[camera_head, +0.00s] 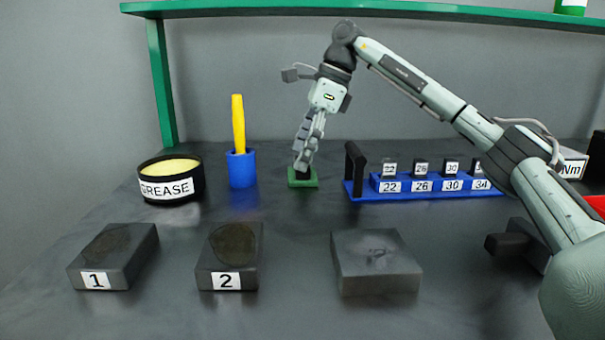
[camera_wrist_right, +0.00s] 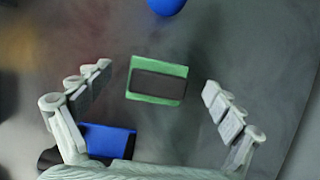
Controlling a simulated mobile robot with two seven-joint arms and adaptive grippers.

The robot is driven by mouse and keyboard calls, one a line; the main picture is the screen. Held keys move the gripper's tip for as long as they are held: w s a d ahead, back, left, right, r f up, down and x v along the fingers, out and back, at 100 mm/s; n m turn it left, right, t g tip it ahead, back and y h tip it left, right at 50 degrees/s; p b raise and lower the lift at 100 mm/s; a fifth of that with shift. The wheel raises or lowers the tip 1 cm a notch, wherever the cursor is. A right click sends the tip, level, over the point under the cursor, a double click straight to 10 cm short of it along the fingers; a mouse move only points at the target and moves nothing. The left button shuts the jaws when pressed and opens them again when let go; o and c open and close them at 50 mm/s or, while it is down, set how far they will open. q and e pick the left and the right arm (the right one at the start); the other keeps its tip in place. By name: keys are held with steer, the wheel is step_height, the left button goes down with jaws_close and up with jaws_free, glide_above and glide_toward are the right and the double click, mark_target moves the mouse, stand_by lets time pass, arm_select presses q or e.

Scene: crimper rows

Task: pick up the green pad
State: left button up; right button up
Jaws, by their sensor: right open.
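The green pad (camera_head: 303,183) lies flat on the dark table, behind the numbered blocks and between the blue cup and the blue rack. A dark grip-like block rises from its top. My right gripper (camera_head: 304,160) points down just above it, its fingers partly covering the dark block in the head view. In the right wrist view the green pad (camera_wrist_right: 157,98) sits between the two spread fingers, with a gap on each side. The right gripper is open and empty. My left gripper is not in view.
A blue cup (camera_head: 242,169) with a yellow-handled tool stands left of the pad, beside a grease tin (camera_head: 171,187). The blue rack (camera_head: 425,194) with numbered pieces is close on the right. Blocks 1 (camera_head: 114,262) and 2 (camera_head: 230,262) and a plain grey block (camera_head: 375,268) lie in front.

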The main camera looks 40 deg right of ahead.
steer(key=shift+x, duration=1.1)
steer(key=c, duration=1.3)
steer(key=r, duration=0.4)
steer(key=shift+a+r, duration=0.25)
steer(key=shift+r, duration=0.1)
steer(key=s+a+r, duration=0.1)
steer(key=a+r, duration=0.1)
steer(key=a, duration=0.1)
steer(key=s+a+r, duration=0.1)
steer(key=a+r, duration=0.1)
steer(key=a, duration=0.2)
steer(key=s+a+r, duration=0.1)
steer(key=a+r, duration=0.1)
steer(key=a, duration=0.1)
steer(key=shift+s+a+r, duration=0.15)
steer(key=shift+s+a, duration=0.15)
